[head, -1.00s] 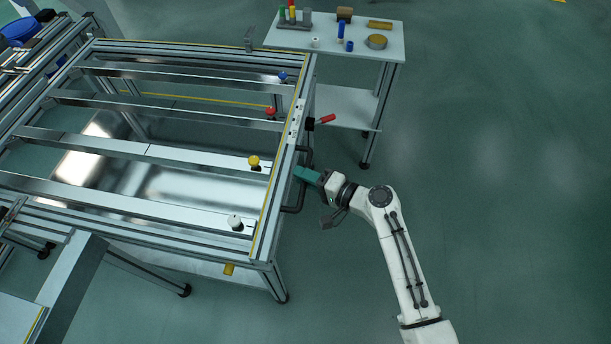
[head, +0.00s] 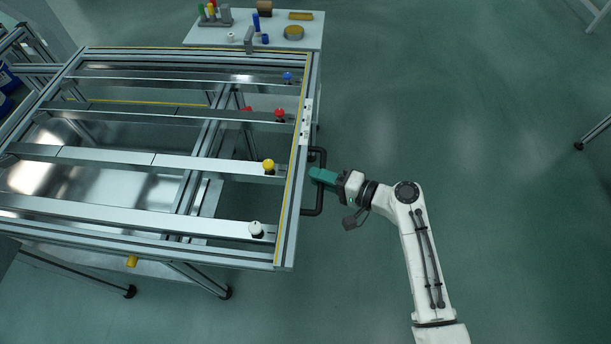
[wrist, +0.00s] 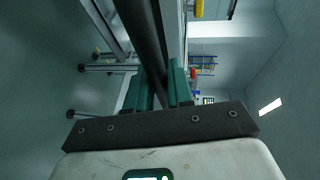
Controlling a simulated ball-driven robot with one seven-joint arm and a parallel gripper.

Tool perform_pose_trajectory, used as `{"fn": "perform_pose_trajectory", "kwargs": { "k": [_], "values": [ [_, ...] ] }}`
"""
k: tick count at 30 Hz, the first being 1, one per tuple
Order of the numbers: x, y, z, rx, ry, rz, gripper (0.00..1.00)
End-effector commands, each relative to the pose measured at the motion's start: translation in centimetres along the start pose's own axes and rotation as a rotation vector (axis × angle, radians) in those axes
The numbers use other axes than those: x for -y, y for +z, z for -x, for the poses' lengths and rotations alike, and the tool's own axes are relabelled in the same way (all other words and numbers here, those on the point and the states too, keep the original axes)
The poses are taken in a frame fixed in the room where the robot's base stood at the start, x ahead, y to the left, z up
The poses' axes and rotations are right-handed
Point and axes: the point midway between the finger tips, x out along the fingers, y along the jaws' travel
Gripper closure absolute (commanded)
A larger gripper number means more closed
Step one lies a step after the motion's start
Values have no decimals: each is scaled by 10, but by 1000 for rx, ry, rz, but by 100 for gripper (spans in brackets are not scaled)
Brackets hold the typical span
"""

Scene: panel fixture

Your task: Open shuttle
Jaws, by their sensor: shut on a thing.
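The shuttle (head: 291,180) is an aluminium frame with several long metal crossbars, carried on a fixture in the head view. Its right edge overhangs the fixture's legs (head: 222,291). A black U-shaped handle (head: 320,209) sticks out from that right edge. My gripper (head: 317,174), with green fingers, is shut on the handle's outer bar. In the wrist view, the dark handle bar (wrist: 146,45) runs between the green fingers (wrist: 158,92). The fingers cover part of the bar.
Blue (head: 288,76), red (head: 279,113), yellow (head: 268,166) and white (head: 256,229) knobs sit at the crossbars' right ends. A side table (head: 210,38) with small parts stands behind the frame. The floor (head: 500,200) right of my arm is largely clear.

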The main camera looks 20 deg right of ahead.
Motion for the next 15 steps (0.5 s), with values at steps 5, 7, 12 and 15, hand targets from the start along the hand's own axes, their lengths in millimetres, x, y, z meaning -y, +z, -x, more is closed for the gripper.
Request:
{"fn": "perform_pose_trajectory", "kwargs": {
  "k": [5, 7, 12, 15],
  "values": [
    [-10, -14, 34, -4, 4, -2, 100],
    [-12, -18, 44, -3, 4, -2, 100],
    [-16, -25, 61, 0, 2, -2, 100],
    [-16, -27, 66, 0, 2, -1, 100]
  ]
}}
